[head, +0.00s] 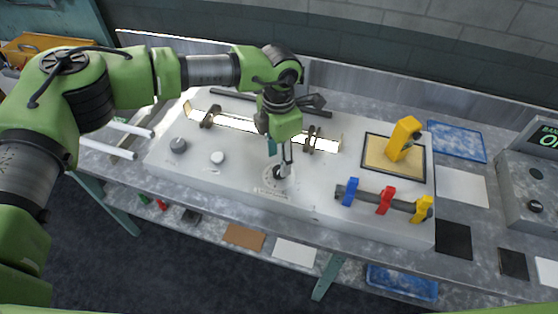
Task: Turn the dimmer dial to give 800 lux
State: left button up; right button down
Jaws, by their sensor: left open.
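The dimmer dial (278,174) is a small dark knob on a pale round scale, near the front edge of a white board (330,212). My left gripper (283,169) points down at the dial, its open fingers at or around the knob. I cannot tell whether they touch it, and they partly hide it. The scale markings are too small to read. A glowing tube (236,122) lies across the board in brown clips, partly behind my left gripper. A yellow meter (403,138) stands on a tan, black-edged pad; no reading is legible. My right gripper is not in view.
A grey knob (178,145) and a white knob (217,158) sit left of the dial. Blue (350,192), red (385,200) and yellow (422,208) clips stand on a bar to the right. A grey box (512,178) with a green-lettered display stands at the far right.

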aim_at(279, 169)
pick_arm(q)
jog(key=shift+f+p, duration=0.5)
jog(key=shift+f, duration=1.55)
